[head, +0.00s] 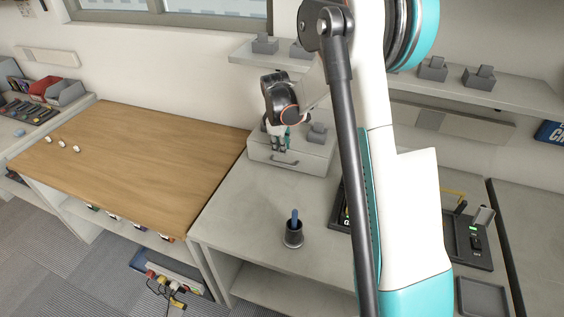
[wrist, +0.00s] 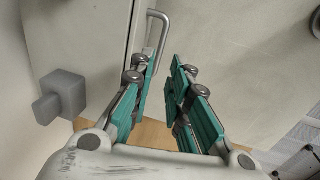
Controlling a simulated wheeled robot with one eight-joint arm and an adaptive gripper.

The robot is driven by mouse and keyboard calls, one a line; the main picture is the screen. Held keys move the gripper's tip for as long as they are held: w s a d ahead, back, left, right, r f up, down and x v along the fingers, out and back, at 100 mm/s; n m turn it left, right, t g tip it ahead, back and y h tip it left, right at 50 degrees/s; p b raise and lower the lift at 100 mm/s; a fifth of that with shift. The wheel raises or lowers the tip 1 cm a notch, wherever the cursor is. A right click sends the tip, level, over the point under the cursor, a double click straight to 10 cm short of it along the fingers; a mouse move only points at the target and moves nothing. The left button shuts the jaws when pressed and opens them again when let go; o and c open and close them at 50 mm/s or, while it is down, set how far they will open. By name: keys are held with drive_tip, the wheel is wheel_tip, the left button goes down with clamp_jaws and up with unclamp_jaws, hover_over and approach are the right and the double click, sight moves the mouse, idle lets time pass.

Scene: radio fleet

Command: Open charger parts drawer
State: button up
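The charger parts drawer is in a pale grey box (head: 262,152) on the grey bench, and its front looks closed. Its bar handle (head: 284,163) is on the front face. My gripper (head: 279,146) is at the box, by its upper front edge, in the head view. In the wrist view my gripper (wrist: 164,78) is open, with nothing between its teal-padded fingers. The handle (wrist: 155,35) shows just beyond the left fingertip, apart from or barely clear of it; I cannot tell which. My arm partly covers the bench in the head view.
A grey charger-like block (head: 317,132) sits on the box and shows in the wrist view (wrist: 62,96). A dark cup (head: 292,236) with a blue item stands in front on the bench. A wooden table (head: 130,160) adjoins left. A shelf (head: 510,90) is above.

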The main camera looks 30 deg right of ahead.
drive_tip(key=f, duration=0.2)
drive_tip(key=f+b, duration=0.1)
drive_tip(key=f, duration=0.2)
drive_tip(key=w+d+f, duration=0.1)
drive_tip(key=f, duration=0.1)
drive_tip(key=shift+f+b, duration=0.35)
drive_tip(key=shift+b, duration=0.05)
clamp_jaws()
